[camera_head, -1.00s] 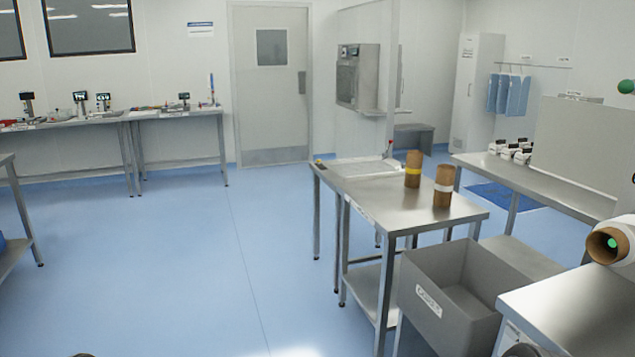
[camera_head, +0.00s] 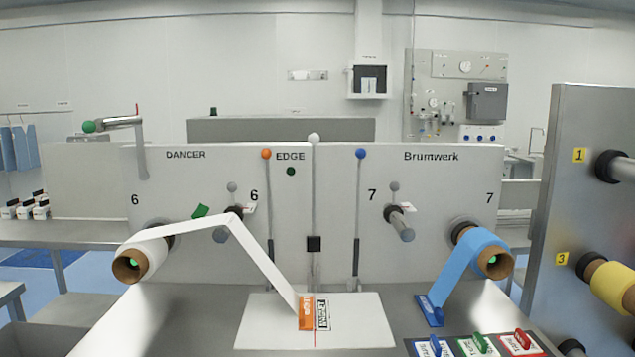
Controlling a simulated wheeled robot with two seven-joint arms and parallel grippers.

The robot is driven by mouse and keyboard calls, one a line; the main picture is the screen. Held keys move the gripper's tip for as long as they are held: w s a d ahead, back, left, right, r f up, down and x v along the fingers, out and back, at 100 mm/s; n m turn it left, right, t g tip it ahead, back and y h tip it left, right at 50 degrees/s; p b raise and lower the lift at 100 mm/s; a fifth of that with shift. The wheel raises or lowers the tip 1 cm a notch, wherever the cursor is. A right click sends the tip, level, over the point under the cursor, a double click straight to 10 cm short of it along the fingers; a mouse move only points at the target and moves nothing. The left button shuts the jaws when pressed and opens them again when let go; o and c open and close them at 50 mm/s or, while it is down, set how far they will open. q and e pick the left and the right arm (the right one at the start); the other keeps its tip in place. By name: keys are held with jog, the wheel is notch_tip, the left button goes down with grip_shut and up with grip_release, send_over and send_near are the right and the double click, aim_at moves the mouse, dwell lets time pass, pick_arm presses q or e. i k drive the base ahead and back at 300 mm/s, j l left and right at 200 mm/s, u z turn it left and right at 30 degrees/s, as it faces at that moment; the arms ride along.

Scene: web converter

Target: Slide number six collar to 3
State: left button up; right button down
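The machine panel (camera_head: 330,190) carries a number 6 at its left end and again beside the left guide rod (camera_head: 222,235). A dark collar (camera_head: 235,211) sits around this rod, beside a small white label (camera_head: 249,208) with red marks too small to read. A white web runs from the left roll (camera_head: 148,258) over the rod down to the white plate (camera_head: 262,335). The web hides part of the rod. A similar rod (camera_head: 402,226) with a dark collar (camera_head: 393,212) stands at number 7. Neither of my grippers can be made out.
A blue roll (camera_head: 476,252) hangs at the right spindle. Levers with an orange knob (camera_head: 266,154), a white knob (camera_head: 313,138) and a blue knob (camera_head: 360,153) stand between the rods. A side panel (camera_head: 560,190) with a yellow roll (camera_head: 610,285) closes the right side.

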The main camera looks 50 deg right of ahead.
aim_at(232, 187)
jog(key=z, duration=1.4)
jog(key=j, duration=0.45)
jog(key=i+j, duration=0.15)
jog(key=j, duration=0.35)
jog(key=j+z, duration=0.3)
jog(key=z, duration=1)
